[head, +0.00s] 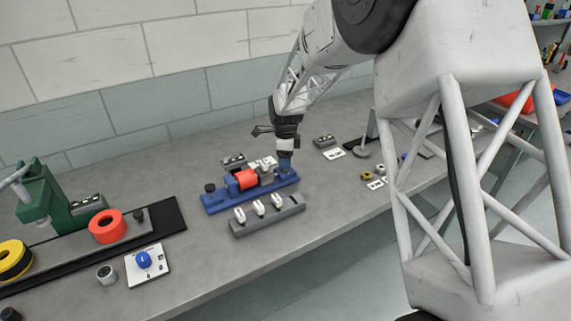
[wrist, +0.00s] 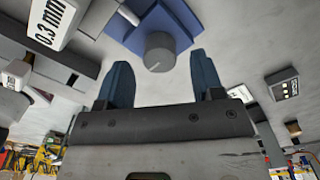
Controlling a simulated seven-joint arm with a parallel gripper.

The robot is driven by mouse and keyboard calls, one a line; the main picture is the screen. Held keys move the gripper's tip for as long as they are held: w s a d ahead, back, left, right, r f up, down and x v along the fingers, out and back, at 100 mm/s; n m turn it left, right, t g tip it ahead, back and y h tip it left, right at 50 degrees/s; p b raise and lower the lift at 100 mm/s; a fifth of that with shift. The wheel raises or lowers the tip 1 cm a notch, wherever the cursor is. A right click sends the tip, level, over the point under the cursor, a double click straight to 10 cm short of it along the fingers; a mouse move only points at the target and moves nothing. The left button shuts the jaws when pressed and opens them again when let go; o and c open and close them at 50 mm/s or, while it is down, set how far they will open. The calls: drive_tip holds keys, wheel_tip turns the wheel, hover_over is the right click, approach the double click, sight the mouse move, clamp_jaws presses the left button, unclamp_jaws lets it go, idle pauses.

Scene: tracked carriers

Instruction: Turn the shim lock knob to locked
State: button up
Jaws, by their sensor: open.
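The blue carrier (head: 222,203) lies on the bench with a red cylinder (head: 246,179) on it. In the wrist view, a round grey knob (wrist: 160,50) with a pale pointer line stands on the blue carrier end (wrist: 125,32). It appears to be the shim lock knob; no lock marking is readable beside it. My gripper (head: 285,165) points down over the carrier's right end and hides the knob in the head view. In the wrist view my gripper (wrist: 161,62) is open, with one blue finger on each side of the knob and visible gaps.
A grey rack (head: 290,212) with white shim tags stands in front of the carrier; a tag (wrist: 55,20) reads 0.3 mm. A dark knob (head: 210,187) is at the carrier's left end. A green fixture (head: 40,205) stands left.

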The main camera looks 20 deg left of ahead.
drive_tip(key=shift+f, duration=1.25)
drive_tip(key=c, duration=0.9)
